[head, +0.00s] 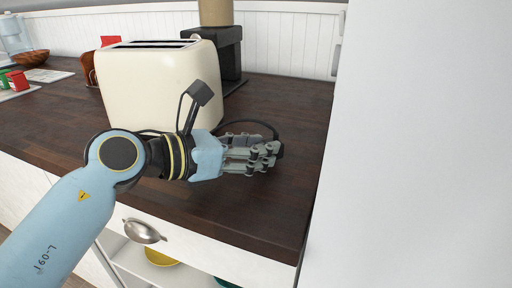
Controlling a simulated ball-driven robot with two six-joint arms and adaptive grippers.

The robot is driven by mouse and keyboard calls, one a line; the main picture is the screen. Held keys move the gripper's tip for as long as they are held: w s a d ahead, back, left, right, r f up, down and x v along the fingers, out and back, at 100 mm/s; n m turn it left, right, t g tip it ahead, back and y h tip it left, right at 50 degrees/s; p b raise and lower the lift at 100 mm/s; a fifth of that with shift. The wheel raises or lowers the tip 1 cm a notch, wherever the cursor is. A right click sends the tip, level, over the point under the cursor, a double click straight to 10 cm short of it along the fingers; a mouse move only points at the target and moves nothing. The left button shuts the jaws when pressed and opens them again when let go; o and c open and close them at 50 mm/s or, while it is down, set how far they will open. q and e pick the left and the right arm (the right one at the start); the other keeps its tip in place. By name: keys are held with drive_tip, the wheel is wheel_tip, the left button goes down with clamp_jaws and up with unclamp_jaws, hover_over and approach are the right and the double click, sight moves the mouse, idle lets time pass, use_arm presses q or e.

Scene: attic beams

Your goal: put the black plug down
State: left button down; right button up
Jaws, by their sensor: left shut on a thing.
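The black plug (280,150) shows as a small dark piece at the fingertips of my left gripper (267,156). My left gripper is shut on it, and the fingers hide most of it. A thin black cord (250,122) curves behind the gripper to the plug. The gripper is over the dark wooden counter (240,199), near its right end. I cannot tell whether the plug touches the counter. My right gripper is not in view.
A cream toaster (158,86) stands behind my left arm. A dark appliance (229,54) is behind it. A white surface (420,150) closes off the right. A wooden bowl (31,58) and a red box (17,80) are far left. Counter in front of the gripper is clear.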

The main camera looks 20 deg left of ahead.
use_arm(q)
drive_tip(key=shift+f, duration=0.1)
drive_tip(key=shift+f+b, duration=0.35)
drive_tip(key=shift+f, duration=0.2)
drive_tip(key=c, duration=0.9)
unclamp_jaws()
drive_tip(key=shift+r, duration=0.15)
drive_tip(key=shift+s+a+r+p, duration=0.3)
drive_tip(key=shift+r+p, duration=0.15)
drive_tip(key=shift+r, duration=0.15)
drive_tip(key=v, duration=1.1)
drive_tip(key=shift+s+p, duration=0.1)
drive_tip(key=shift+p, duration=0.3)
